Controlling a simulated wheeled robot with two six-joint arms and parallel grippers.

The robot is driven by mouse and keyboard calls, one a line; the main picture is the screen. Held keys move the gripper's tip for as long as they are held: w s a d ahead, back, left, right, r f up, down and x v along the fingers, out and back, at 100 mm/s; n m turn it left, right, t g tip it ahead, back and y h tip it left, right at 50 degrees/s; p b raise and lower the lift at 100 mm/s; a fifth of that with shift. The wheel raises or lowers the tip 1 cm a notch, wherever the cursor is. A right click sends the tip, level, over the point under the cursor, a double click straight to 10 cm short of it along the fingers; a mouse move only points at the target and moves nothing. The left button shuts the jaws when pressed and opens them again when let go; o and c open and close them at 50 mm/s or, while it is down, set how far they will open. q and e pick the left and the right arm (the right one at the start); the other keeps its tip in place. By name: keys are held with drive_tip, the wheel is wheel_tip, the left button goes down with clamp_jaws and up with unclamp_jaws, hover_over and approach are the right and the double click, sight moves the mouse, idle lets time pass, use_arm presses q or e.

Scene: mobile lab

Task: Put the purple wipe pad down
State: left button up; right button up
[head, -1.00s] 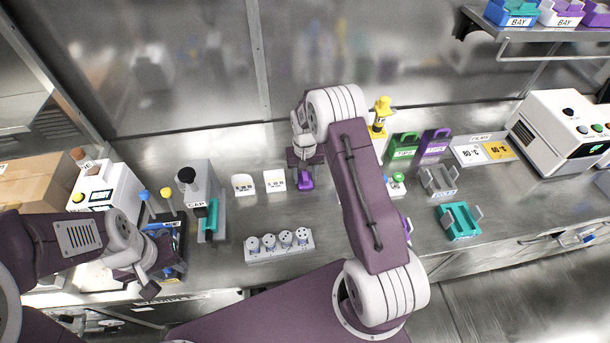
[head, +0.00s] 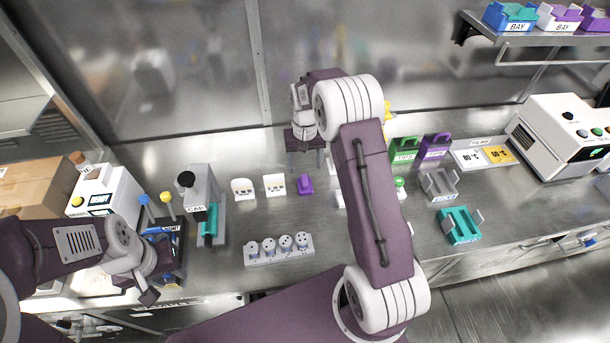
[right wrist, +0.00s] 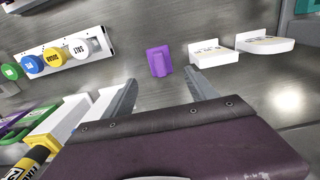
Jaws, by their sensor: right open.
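The purple wipe pad (head: 305,186) lies on the steel bench, just right of two small white holders. It also shows in the right wrist view (right wrist: 159,61), resting flat and apart from the fingers. My right gripper (head: 305,166) is open and empty, raised above and behind the pad. Its two spread fingers show in the right wrist view (right wrist: 163,92), with the pad beyond and between them. My left gripper (head: 150,285) is low at the left, by the bench's front edge; its fingers are too unclear to read.
White holders (head: 274,185) stand close left of the pad. A rack of several round-capped containers (head: 279,249) sits in front. A teal cradle (head: 459,225) and green and purple carriers (head: 434,147) stand to the right. A capping device (head: 203,197) is at the left.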

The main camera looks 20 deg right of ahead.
drive_tip(key=s+a+r+n, duration=0.1)
drive_tip(key=s+a+r, duration=0.1)
drive_tip(key=s, duration=0.8)
drive_tip(key=s+a+r+n+t, duration=0.1)
drive_tip(key=s+a, duration=0.3)
drive_tip(key=s, duration=0.6)
drive_tip(key=shift+s+r+n, duration=0.3)
drive_tip(key=shift+s+r, duration=0.05)
drive_tip(key=shift+s, duration=0.05)
